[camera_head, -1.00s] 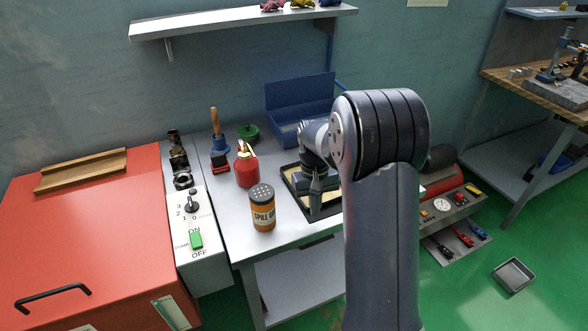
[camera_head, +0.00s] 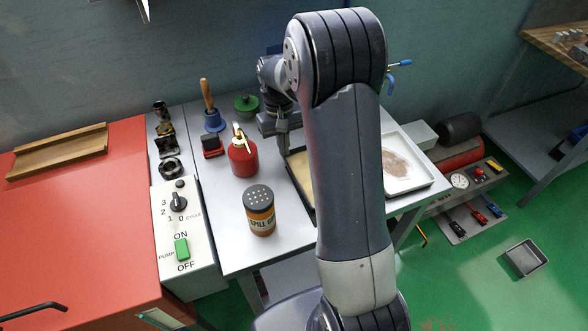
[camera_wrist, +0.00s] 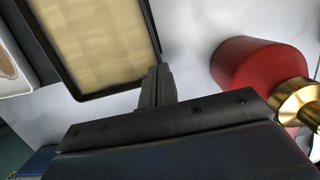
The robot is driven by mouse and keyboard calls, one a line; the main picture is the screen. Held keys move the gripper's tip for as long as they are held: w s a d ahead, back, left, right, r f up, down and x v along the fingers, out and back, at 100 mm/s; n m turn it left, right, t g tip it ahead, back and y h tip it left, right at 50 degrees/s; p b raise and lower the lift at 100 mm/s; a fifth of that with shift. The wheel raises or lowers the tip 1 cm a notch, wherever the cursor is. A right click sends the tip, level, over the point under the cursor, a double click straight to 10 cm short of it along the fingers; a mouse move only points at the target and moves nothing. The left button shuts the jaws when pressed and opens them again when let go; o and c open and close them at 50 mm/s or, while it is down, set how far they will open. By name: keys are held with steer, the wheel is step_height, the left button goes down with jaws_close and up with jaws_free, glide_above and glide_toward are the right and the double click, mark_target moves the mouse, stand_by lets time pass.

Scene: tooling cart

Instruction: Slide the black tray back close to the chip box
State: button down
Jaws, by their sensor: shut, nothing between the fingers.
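The black tray (camera_head: 297,183) has a black rim and a beige inside. It lies on the grey bench, its right part hidden by my arm. It also shows at upper left in the wrist view (camera_wrist: 100,45). My gripper (camera_head: 283,153) is shut and empty, low over the bench at the tray's back left corner. In the wrist view its fingertips (camera_wrist: 157,72) sit right beside the tray's corner; I cannot tell whether they touch.
A red oil can (camera_head: 243,158) with a brass top stands left of the gripper. An orange spill canister (camera_head: 259,212) stands in front of it. A white tray (camera_head: 425,180) with brown residue lies to the right. A brush (camera_head: 212,118) and a green object (camera_head: 247,104) stand behind.

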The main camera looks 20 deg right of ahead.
mark_target(291, 169)
steer(key=s, duration=0.4)
steer(key=s+p, duration=0.1)
steer(key=s, duration=0.6)
steer(key=shift+s+d+r+p, duration=0.15)
steer(key=shift+s+d+p, duration=0.15)
steer(key=shift+s+d, duration=0.05)
steer(key=shift+s+f, duration=0.2)
steer(key=shift+s, duration=0.05)
steer(key=shift+w+f, duration=0.15)
steer(key=shift+f, duration=0.55)
steer(key=shift+s, duration=0.2)
steer(key=shift+f, duration=0.1)
steer(key=w, duration=0.8)
steer(key=shift+a, duration=0.25)
steer(key=shift+s, duration=0.1)
